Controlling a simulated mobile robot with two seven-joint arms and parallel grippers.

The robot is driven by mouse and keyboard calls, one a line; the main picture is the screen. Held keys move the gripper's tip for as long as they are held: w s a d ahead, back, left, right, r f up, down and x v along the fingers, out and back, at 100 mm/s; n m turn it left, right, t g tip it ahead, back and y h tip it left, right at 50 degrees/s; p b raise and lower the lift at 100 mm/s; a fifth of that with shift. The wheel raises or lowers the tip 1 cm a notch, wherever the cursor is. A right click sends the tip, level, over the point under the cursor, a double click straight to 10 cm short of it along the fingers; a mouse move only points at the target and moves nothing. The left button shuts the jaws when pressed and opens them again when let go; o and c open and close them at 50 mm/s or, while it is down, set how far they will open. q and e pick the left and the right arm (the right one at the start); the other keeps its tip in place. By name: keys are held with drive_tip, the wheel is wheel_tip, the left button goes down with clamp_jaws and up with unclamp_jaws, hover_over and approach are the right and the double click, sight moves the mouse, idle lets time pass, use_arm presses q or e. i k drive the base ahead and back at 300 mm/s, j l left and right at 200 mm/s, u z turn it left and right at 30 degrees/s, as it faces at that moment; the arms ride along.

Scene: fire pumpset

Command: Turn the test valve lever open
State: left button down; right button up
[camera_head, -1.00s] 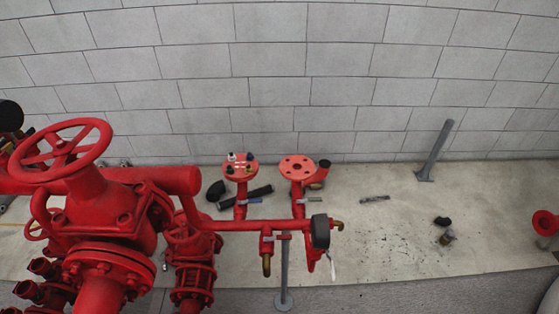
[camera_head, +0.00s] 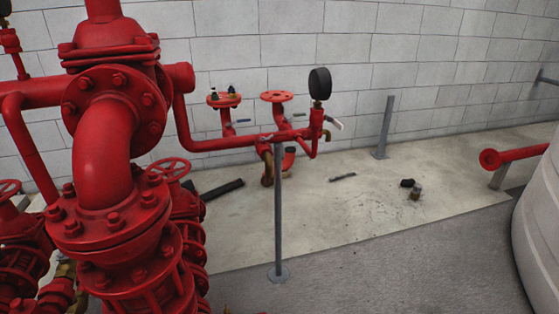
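A thin red pipe runs out from the large red pipework at left and carries several small levers. A pale lever (camera_head: 336,124) sticks out at the pipe's right end, below a round black gauge (camera_head: 320,84). A small grey lever (camera_head: 298,115) is by the riser under the right red flange (camera_head: 277,96). I cannot tell which is the test valve lever. Neither of my grippers is in view.
A grey support post (camera_head: 278,215) stands on the floor before the thin pipe. Another post (camera_head: 385,128) stands near the wall. Loose fittings (camera_head: 414,192) lie on the concrete. A pale tank (camera_head: 540,225) is at right.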

sight(281, 134)
drive_tip(key=i+l+u, duration=0.25)
drive_tip(key=u, duration=0.15)
drive_tip(key=i+l+u, duration=0.55)
drive_tip(key=l+u, duration=0.2)
drive_tip(key=i+l+u, duration=0.2)
drive_tip(key=l+u, duration=0.2)
drive_tip(key=l, duration=0.1)
